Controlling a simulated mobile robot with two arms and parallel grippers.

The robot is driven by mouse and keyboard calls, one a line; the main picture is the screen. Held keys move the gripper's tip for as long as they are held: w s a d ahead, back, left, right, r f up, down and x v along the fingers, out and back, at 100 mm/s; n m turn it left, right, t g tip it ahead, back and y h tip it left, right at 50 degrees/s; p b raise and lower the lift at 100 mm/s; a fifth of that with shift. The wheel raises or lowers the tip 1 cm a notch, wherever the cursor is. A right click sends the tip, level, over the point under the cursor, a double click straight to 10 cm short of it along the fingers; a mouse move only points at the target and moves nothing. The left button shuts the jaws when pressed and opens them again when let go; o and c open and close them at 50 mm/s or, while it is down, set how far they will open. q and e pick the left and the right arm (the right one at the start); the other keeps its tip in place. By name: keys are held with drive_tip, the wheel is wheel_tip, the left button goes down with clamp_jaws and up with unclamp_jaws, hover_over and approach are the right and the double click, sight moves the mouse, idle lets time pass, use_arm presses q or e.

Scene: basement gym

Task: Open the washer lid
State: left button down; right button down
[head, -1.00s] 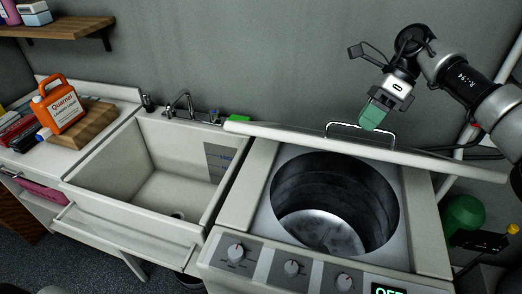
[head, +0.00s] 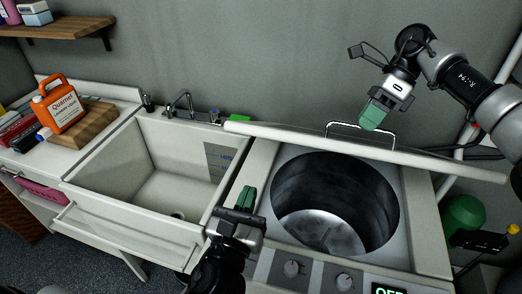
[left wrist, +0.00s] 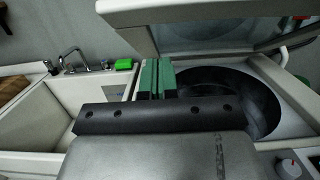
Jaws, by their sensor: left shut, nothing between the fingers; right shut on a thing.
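The washer (head: 262,170) has its round drum (head: 335,215) uncovered, and the drum looks empty. The washer lid (head: 290,135) is raised at the back and seen nearly edge-on. In the left wrist view the lid (left wrist: 142,38) tilts above the drum opening. My right gripper (head: 371,122) is shut on the metal lid handle (head: 345,124) at the lid's edge. My left gripper (head: 245,196) is shut and empty over the washer's left front edge, beside the drum opening. Its green fingers show together in the left wrist view (left wrist: 157,75).
A utility sink (head: 130,170) with a tap (head: 182,102) stands left of the washer. An orange jug (head: 62,108) sits on the counter at the far left. A control panel with knobs (head: 291,268) runs along the washer's front. A wall shelf (head: 60,28) hangs at upper left.

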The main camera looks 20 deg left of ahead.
drive_tip(key=shift+w+d+f, duration=0.1)
drive_tip(key=shift+f, duration=0.1)
use_arm(q)
drive_tip(key=w+r, duration=0.4)
drive_tip(key=w, duration=0.4)
drive_tip(key=shift+w+r, duration=0.2)
drive_tip(key=shift+w, duration=0.15)
